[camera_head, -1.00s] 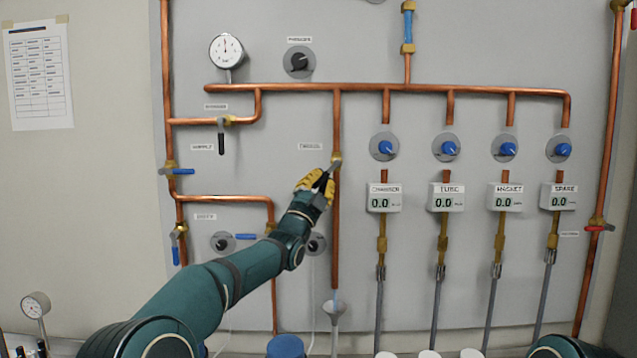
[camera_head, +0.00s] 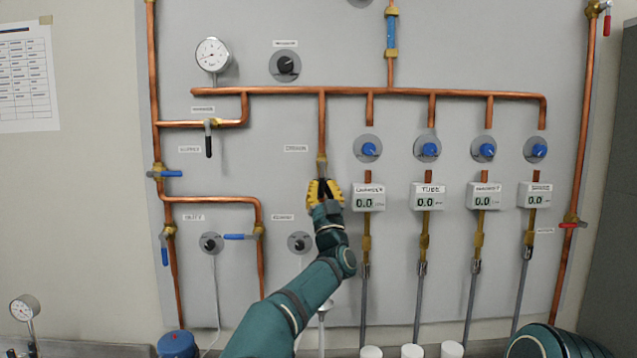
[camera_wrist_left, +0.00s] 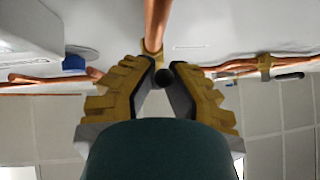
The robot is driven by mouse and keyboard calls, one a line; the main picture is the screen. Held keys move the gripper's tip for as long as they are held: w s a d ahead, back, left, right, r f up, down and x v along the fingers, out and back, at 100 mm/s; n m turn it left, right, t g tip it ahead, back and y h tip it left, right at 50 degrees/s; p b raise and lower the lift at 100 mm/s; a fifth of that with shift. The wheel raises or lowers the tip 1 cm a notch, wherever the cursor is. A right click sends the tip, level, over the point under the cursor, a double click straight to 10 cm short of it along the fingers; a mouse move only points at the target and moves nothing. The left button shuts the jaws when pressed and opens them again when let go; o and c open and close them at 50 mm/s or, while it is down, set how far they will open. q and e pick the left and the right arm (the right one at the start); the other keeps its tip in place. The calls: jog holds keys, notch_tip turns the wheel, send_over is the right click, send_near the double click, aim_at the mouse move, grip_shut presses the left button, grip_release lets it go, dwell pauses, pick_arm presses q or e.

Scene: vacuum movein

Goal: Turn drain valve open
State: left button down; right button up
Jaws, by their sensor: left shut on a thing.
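The drain valve's brass body (camera_head: 321,163) sits on the vertical copper pipe in the middle of the wall panel; it also shows between my fingertips in the left wrist view (camera_wrist_left: 151,52). Its small label to the left is too blurred to read surely. My left gripper (camera_head: 323,184), with yellow fingers, is just below the body, in front of the pipe. It is shut on the valve handle, whose dark round end (camera_wrist_left: 163,77) shows between the fingertips in the left wrist view. The fingers hide most of the handle in the head view. My right gripper is not in view.
Right of my left gripper are a row of digital displays (camera_head: 368,197) and several blue knobs (camera_head: 368,149). A black-handled valve (camera_head: 208,140) and a blue-handled valve (camera_head: 168,174) are to the left. A red-handled valve (camera_head: 573,224) is at far right.

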pick_arm(q)
jog(key=shift+s+r+n+y, duration=0.1)
jog(key=shift+r+n+y, duration=0.05)
jog(key=shift+n+y, duration=0.35)
jog(key=c, duration=1)
grip_release()
jog(key=shift+d, duration=0.1)
jog(key=shift+f, duration=0.2)
jog(key=shift+v, duration=5.85)
